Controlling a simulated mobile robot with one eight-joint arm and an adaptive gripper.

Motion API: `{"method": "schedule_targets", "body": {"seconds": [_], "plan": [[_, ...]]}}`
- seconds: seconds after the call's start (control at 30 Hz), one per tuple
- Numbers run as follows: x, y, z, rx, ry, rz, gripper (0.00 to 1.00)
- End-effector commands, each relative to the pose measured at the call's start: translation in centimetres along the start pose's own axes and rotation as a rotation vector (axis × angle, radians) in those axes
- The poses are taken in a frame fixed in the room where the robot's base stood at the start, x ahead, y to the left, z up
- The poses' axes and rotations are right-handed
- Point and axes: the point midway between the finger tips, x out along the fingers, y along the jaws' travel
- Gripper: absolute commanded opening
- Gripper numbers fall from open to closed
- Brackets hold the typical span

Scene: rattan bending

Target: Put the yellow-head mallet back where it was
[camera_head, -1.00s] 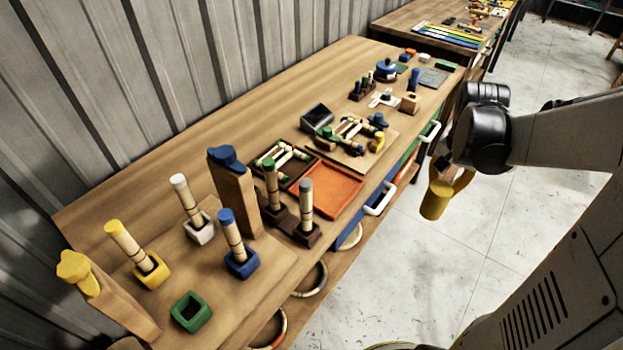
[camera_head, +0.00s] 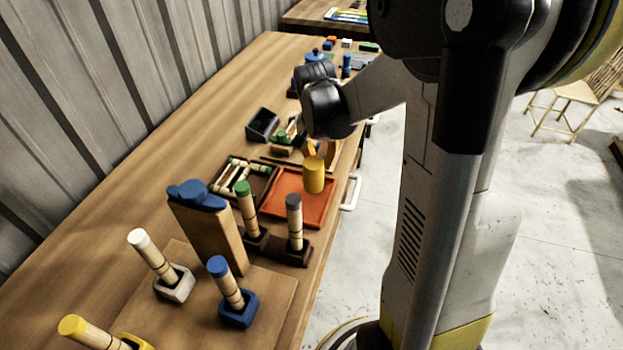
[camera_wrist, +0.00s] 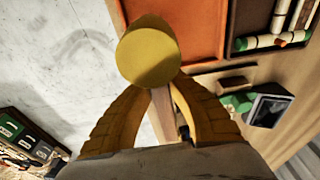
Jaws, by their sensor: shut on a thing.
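The yellow-head mallet (camera_head: 313,175) is held over the orange tray (camera_head: 310,217) in the head view. Its round yellow head (camera_wrist: 148,52) fills the upper middle of the wrist view. Part of a wooden piece shows between the fingers, where most of the handle is hidden. My gripper (camera_wrist: 160,95) has curved yellow fingers shut on the mallet. In the head view my gripper (camera_head: 318,152) is partly hidden by my wrist.
Left of the orange tray is a dark tray (camera_head: 225,190) with rods. Nearer stand a blue-topped wooden post (camera_head: 215,235) and upright pegs with green, grey, white, blue and yellow tops. A black box (camera_head: 262,124) stands behind. The bench's left strip is clear.

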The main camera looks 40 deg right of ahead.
Motion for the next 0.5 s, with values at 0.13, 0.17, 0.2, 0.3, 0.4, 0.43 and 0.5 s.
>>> {"method": "schedule_targets", "body": {"seconds": [0.13, 0.17, 0.2, 0.3, 0.4, 0.43, 0.5], "plan": [[1.0, -1.6, 0.1, -0.001, 0.0, 0.0, 0.0], [1.1, -1.7, 0.1, -0.001, 0.0, 0.0, 0.0], [1.2, -1.8, 0.2, -0.001, 0.0, 0.0, 0.0], [2.2, -1.9, 0.3, 0.0, 0.0, 0.0, 0.0], [3.9, -1.8, 0.6, 0.0, 0.0, 0.0, 0.0], [4.4, -1.8, 0.7, 0.0, 0.0, 0.0, 0.0], [5.1, -1.8, 0.8, 0.0, 0.0, 0.0, 0.0]]}}
